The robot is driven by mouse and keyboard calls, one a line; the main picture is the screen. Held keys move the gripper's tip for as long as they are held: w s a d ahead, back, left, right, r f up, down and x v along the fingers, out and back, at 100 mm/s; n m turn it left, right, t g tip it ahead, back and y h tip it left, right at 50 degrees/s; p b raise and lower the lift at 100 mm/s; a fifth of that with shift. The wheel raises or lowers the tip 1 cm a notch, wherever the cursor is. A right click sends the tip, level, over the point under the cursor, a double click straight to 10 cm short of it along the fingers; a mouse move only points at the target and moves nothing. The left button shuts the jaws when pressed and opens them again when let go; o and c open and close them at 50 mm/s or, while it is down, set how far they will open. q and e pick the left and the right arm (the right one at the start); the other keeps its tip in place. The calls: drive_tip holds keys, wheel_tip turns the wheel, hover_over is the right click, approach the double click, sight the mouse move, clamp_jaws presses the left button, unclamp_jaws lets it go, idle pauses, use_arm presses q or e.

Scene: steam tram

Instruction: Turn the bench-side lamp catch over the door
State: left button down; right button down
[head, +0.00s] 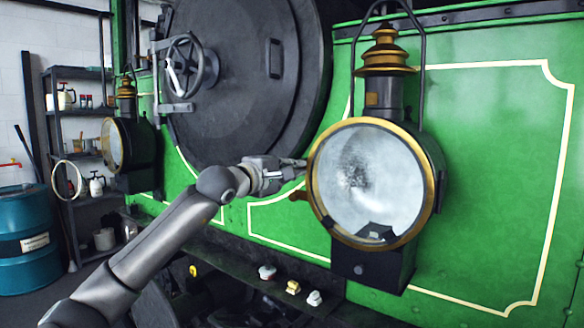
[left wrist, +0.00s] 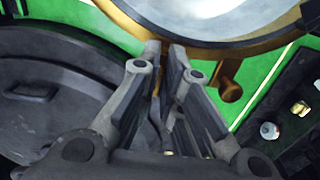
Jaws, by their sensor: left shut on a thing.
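The large lamp (head: 368,185), with a brass rim and a pale round glass door, is mounted on the green front at right. My left gripper (head: 300,170) reaches its left rim, with its fingers close together. In the left wrist view the fingertips (left wrist: 164,50) meet at the brass rim (left wrist: 225,45). They are shut on a small part there, apparently the lamp catch, mostly hidden between the fingers. A copper-brown knobbed piece (left wrist: 229,90) sticks out beside the rim; it also shows below the gripper in the head view (head: 298,195). My right gripper is not in view.
A second lamp (head: 116,145) stands at far left. The round dark smokebox door (head: 255,75) with its handwheel (head: 188,66) is behind my arm. Several small items, including a yellow one (head: 293,287), lie on the dark ledge below. A blue drum (head: 25,240) and shelves are at left.

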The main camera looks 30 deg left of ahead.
use_arm(q)
drive_tip(key=shift+s+a+r, duration=0.1)
drive_tip(key=shift+r, duration=0.15)
drive_tip(key=c, duration=1.6)
unclamp_jaws()
drive_tip(key=shift+f, duration=0.15)
drive_tip(key=s, duration=1.2)
drive_tip(key=shift+a, duration=0.45)
drive_tip(key=shift+w, duration=0.1)
